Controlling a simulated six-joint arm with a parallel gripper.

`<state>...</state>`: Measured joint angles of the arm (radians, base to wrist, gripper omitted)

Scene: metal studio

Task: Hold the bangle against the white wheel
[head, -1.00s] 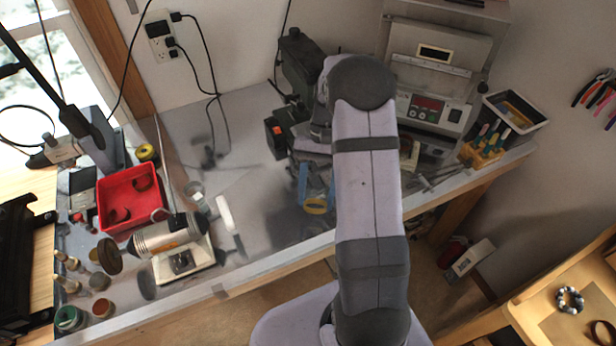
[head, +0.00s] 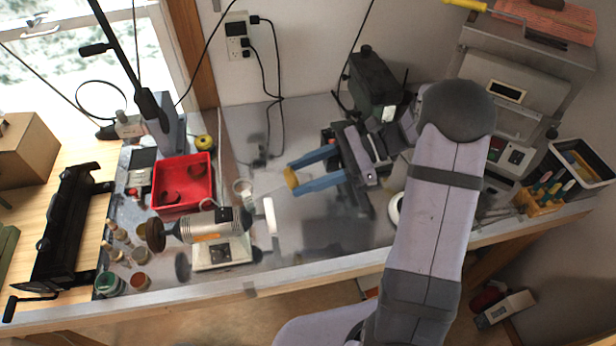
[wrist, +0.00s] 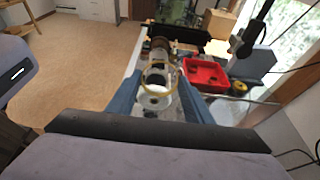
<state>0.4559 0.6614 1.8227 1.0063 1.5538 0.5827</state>
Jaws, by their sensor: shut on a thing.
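My gripper (head: 291,179) has blue fingers and is shut on a yellow bangle (head: 290,181), held at the fingertips above the bench. The white wheel (head: 270,217) is on the right end of the silver polishing machine (head: 205,228); a brown wheel (head: 154,236) is on its left end. In the head view the bangle is up and right of the white wheel, with a gap in the picture. In the wrist view the bangle (wrist: 178,77) appears as a ring in front of the machine, overlapping the view above the white wheel (wrist: 153,99). I cannot tell their exact distance.
A red tray (head: 157,207) with dark reddish rings stands behind the machine. Several pots and bottles stand at the bench's front left. The bench top right of the wheel is fairly clear.

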